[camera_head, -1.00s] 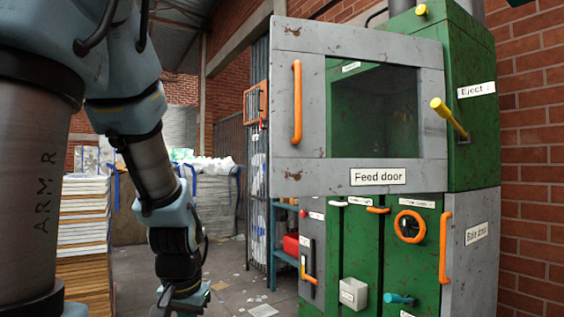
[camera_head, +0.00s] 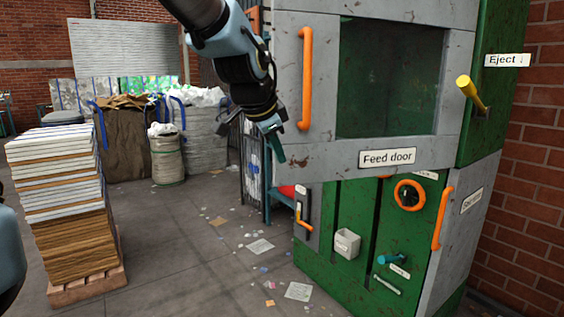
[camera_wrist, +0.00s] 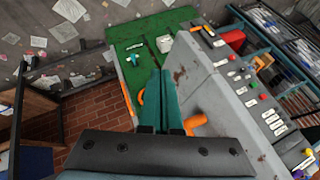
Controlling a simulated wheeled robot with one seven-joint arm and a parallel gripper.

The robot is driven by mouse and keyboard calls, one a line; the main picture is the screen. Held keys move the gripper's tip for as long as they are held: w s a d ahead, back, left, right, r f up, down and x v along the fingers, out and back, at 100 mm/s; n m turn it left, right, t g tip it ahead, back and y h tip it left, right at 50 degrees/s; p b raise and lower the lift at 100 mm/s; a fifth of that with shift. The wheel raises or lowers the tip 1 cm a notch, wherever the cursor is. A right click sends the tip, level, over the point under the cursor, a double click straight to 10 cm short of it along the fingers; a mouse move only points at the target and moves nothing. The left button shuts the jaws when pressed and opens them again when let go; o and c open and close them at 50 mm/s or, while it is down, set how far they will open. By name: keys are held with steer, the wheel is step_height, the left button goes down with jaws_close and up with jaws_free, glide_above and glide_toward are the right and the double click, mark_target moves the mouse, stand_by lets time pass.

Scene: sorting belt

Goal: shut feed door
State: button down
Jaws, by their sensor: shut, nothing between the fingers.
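The feed door (camera_head: 290,75) is a worn grey panel with a dark window, a "Feed door" label and an upright orange handle (camera_head: 306,80) near its left edge. Its left edge overhangs the green lower body, so it appears to stand somewhat out from the machine; the exact gap cannot be told. My gripper (camera_head: 280,157) is shut and empty, pointing down beside the door's lower left edge, left of the handle. In the wrist view its teal fingers (camera_wrist: 162,75) lie together beside the grey door (camera_wrist: 222,110), with an orange handle (camera_wrist: 196,122) close by. Contact cannot be told.
The green press (camera_head: 350,220) has an orange ring wheel (camera_head: 409,195), a small white box (camera_head: 346,243) and a yellow eject lever (camera_head: 472,93). A pallet stack (camera_head: 65,190) stands left. The floor between is open, with scattered paper. A button panel (camera_wrist: 250,85) shows in the wrist view.

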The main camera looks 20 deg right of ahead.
mark_target(283, 169)
steer(key=x, duration=0.3)
steer(key=w+x, duration=0.1)
steer(key=x, duration=0.4)
steer(key=shift+w+r, duration=0.1)
steer(key=shift+w, duration=0.45)
steer(key=shift+w+d, duration=0.25)
steer(key=shift+w, duration=0.55)
